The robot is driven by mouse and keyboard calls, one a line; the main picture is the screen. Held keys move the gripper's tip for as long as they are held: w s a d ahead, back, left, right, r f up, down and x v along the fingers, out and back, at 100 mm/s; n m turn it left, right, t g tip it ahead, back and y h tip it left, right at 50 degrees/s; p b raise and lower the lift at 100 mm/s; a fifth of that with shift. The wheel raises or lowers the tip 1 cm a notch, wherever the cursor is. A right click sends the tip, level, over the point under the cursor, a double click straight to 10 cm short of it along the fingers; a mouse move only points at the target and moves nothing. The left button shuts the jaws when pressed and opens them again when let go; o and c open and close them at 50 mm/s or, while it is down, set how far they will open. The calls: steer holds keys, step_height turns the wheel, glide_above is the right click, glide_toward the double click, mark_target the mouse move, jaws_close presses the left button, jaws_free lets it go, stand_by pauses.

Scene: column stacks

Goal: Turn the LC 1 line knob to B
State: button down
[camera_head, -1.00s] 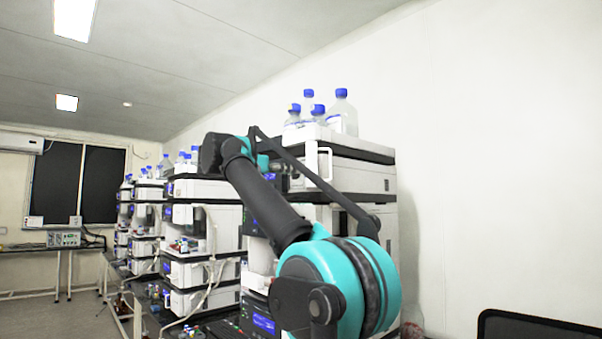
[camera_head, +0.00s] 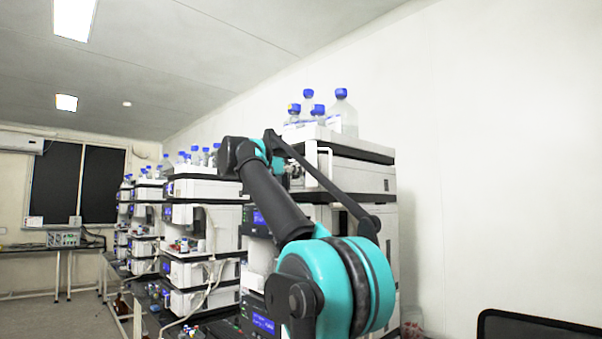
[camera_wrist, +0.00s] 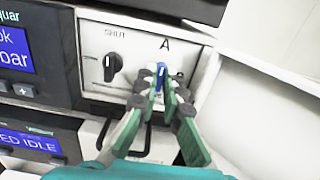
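In the wrist view, a white panel carries a dark knob (camera_wrist: 113,67) with "SHUT" printed above it. To its right is a small blue knob (camera_wrist: 161,72), directly under the letter "A". My gripper (camera_wrist: 162,78) is at the blue knob, with one fingertip on each side of it. The fingers are close together, but I cannot tell whether they press on it. They hide much of the knob and the panel below it, and no "B" mark is visible. In the head view, my wrist is at the front stack (camera_head: 345,180); the knobs are hidden there.
A unit with a blue display (camera_wrist: 20,52) is left of the panel, and another display reading "IDLE" (camera_wrist: 28,142) is below. Bottles (camera_head: 343,112) stand on the front stack. More instrument stacks (camera_head: 205,215) stand to the left. A plain wall is at the right.

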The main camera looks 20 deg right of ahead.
steer(key=shift+m, duration=0.4)
steer(key=m, duration=0.8)
steer(key=shift+s+m, duration=0.1)
steer(key=shift+m, duration=0.2)
steer(key=m, duration=0.4)
steer(key=shift+f, duration=0.15)
steer(key=m, duration=0.4)
steer(key=shift+m, duration=0.4)
steer(key=shift+f, duration=0.1)
steer(key=c, duration=1.9)
jaws_free()
steer(key=shift+c, duration=0.2)
